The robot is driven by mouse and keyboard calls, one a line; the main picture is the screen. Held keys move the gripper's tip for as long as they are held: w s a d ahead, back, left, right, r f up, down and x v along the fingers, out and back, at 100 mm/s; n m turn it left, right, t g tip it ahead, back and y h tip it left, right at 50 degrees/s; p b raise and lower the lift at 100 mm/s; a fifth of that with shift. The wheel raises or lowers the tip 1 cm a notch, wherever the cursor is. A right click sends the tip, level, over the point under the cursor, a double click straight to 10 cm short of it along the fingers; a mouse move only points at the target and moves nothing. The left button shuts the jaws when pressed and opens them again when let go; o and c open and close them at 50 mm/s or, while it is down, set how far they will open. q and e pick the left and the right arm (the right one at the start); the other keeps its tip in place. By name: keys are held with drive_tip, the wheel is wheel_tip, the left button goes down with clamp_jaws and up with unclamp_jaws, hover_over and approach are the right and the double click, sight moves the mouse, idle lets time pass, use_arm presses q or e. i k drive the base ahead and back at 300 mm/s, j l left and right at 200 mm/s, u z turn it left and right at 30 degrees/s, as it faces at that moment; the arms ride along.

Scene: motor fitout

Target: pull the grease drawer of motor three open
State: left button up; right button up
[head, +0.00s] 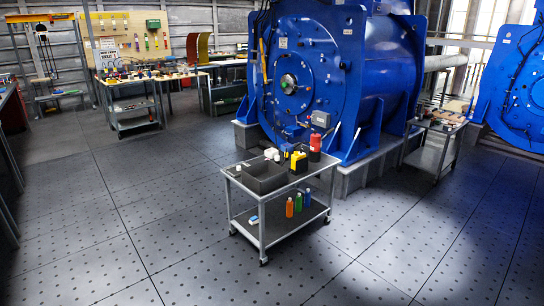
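A large blue motor (335,70) stands right of centre on a grey plinth, its round end face turned toward me. A small shaft hub (289,84) sits in the middle of that face. Small fittings (318,119) are fixed low on the face, too small to make out. A second blue motor (520,85) is cut off at the right edge. I cannot tell which motor is number three, and no grease drawer can be made out. Neither of my grippers shows in the head view.
A grey wheeled cart (262,210) with a dark bin (262,175), bottles and tools stands before the motor. Another cart (436,140) is at its right. Workbenches (135,105) stand back left. The left and front floor is clear.

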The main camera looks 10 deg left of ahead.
sight(288, 131)
drive_tip(key=i+j+u, duration=0.45)
drive_tip(key=i+u, duration=0.5)
drive_tip(key=i, duration=0.15)
drive_tip(key=i+u, duration=0.45)
drive_tip(key=i, duration=0.15)
drive_tip(key=i+u, duration=0.1)
drive_tip(key=i, duration=1.75)
drive_tip(key=i+l+z, duration=0.1)
drive_tip(key=i+z, duration=0.2)
drive_tip(key=i, duration=0.35)
drive_tip(key=i+j+z, duration=0.1)
drive_tip(key=i+z, duration=0.2)
drive_tip(key=i, duration=0.3)
drive_tip(key=i+j+z, duration=0.25)
drive_tip(key=i, duration=0.4)
drive_tip(key=i+l+z, duration=0.1)
drive_tip(key=i+z, duration=0.35)
drive_tip(key=i+j+z, duration=0.1)
drive_tip(key=i+z, duration=0.35)
drive_tip(key=i, duration=0.2)
drive_tip(key=i+j+z, duration=0.25)
drive_tip(key=i+z, duration=0.2)
drive_tip(key=i+j, duration=0.05)
drive_tip(key=i, duration=0.05)
